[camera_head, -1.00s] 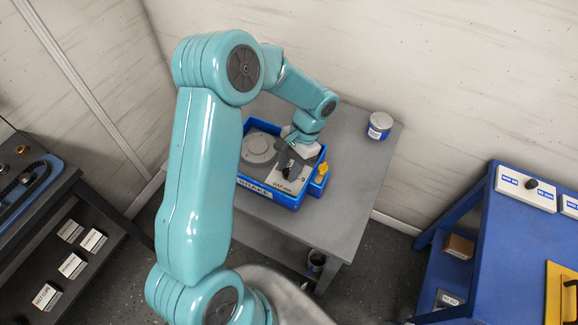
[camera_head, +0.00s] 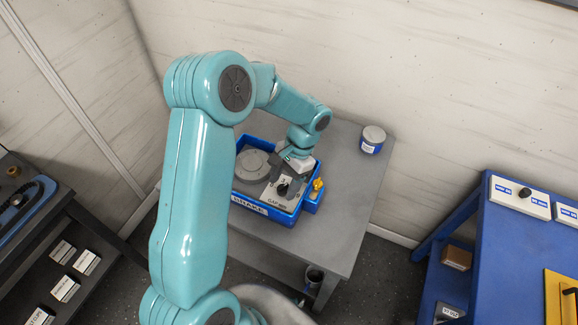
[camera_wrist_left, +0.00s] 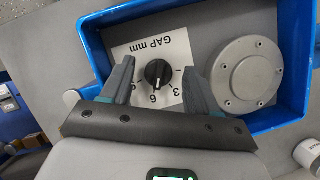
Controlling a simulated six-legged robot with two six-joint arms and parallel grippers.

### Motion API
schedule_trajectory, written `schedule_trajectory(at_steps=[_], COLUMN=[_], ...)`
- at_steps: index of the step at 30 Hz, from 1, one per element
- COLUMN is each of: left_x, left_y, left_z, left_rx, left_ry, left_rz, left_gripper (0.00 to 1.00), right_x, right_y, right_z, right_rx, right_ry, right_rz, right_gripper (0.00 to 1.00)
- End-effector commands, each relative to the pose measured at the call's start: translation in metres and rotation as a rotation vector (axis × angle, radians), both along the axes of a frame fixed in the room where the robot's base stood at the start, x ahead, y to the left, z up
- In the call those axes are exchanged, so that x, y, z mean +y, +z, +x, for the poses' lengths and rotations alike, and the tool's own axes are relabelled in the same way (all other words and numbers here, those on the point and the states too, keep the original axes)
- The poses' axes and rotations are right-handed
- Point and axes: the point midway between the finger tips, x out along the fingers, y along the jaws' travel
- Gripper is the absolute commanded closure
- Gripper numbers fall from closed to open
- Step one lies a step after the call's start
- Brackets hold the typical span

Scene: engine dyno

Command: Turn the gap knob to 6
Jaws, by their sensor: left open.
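The gap knob (camera_wrist_left: 158,73) is a round black knob with a raised grip. It sits on a white plate (camera_wrist_left: 125,52) lettered "GAP mm", upside down in the left wrist view, with small numerals along one side. In the head view the knob (camera_head: 282,190) shows small inside the blue tray. My left gripper (camera_wrist_left: 159,66) is open, with one finger on each side of the knob and gaps showing between. In the head view my left gripper (camera_head: 290,178) is low over the plate. My right gripper is out of view.
The blue tray (camera_head: 262,208) has raised walls and stands on a grey table (camera_head: 345,215). A round grey disc (camera_wrist_left: 246,73) lies beside the plate. A yellow part (camera_head: 317,185) is at the tray's right edge. A labelled can (camera_head: 372,140) stands at the back right.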

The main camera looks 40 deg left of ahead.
Motion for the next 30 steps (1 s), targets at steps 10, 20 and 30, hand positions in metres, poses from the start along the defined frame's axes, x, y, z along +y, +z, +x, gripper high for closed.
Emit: schedule_trajectory(at_steps=[10,20,30], left_x=[-0.004,-0.007,-0.008], left_y=[0.076,0.137,0.147], left_z=[0.032,0.057,0.06], left_rx=[-0.009,-0.005,-0.002], left_ry=[0.0,0.0,0.0], left_rz=[0.001,0.0,0.001], left_gripper=[0.4,0.4,0.4], right_x=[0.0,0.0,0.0], right_y=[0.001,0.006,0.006], right_z=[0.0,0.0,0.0], right_rx=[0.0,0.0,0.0], right_ry=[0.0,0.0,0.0], right_rz=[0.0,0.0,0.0], right_gripper=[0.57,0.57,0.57])
